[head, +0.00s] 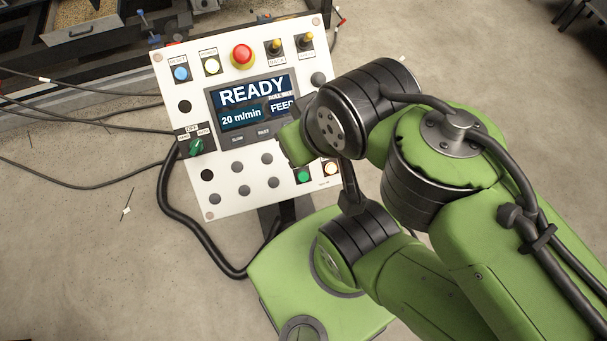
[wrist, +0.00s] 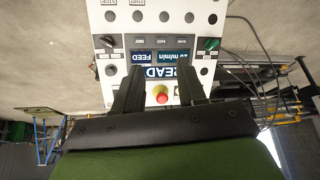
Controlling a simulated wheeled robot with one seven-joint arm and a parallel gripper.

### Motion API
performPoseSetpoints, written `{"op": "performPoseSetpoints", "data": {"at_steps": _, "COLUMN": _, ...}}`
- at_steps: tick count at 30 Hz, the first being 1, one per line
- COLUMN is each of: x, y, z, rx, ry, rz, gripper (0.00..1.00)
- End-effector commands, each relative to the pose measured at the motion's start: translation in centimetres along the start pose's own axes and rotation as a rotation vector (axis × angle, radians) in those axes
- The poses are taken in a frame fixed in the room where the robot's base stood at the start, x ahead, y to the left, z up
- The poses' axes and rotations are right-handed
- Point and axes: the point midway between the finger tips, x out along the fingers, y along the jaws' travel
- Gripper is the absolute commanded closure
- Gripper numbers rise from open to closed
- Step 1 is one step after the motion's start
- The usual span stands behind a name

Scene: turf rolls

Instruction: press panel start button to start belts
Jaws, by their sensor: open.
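The white control panel (head: 225,180) stands tilted in the head view, its screen (head: 250,101) reading READY, 20 m/min and FEED. A green button (head: 303,176) sits at its lower right, beside a lit pale button (head: 331,168). In the wrist view the panel is upside down; the START label (wrist: 137,3) shows at the top edge, with its button out of frame. My gripper (wrist: 160,88) is open and empty, its two dark fingers apart in front of the screen and red mushroom button (wrist: 160,94). In the head view my arm hides the fingers and part of the panel.
The panel also carries a blue reset button (head: 181,73), a red emergency button (head: 242,55) and a green selector (head: 196,146). A thick black cable (head: 190,235) loops at its left. Thin cables lie on the concrete floor. A grain-filled tray (head: 83,20) is at the upper left.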

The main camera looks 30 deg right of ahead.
Motion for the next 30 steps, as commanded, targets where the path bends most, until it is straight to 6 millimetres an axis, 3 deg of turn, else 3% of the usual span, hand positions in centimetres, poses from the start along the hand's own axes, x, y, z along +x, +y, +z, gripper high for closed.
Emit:
{"op": "performPoseSetpoints", "data": {"at_steps": 4, "x": 0.00, "y": 0.00, "z": 0.00, "rx": 0.000, "ry": 0.000, "rz": 0.000, "gripper": 0.61}}
{"op": "performPoseSetpoints", "data": {"at_steps": 12, "x": 0.00, "y": 0.00, "z": 0.00, "rx": 0.000, "ry": 0.000, "rz": 0.000, "gripper": 1.00}}
{"op": "performPoseSetpoints", "data": {"at_steps": 30, "x": 0.00, "y": 0.00, "z": 0.00, "rx": 0.000, "ry": 0.000, "rz": 0.000, "gripper": 1.00}}
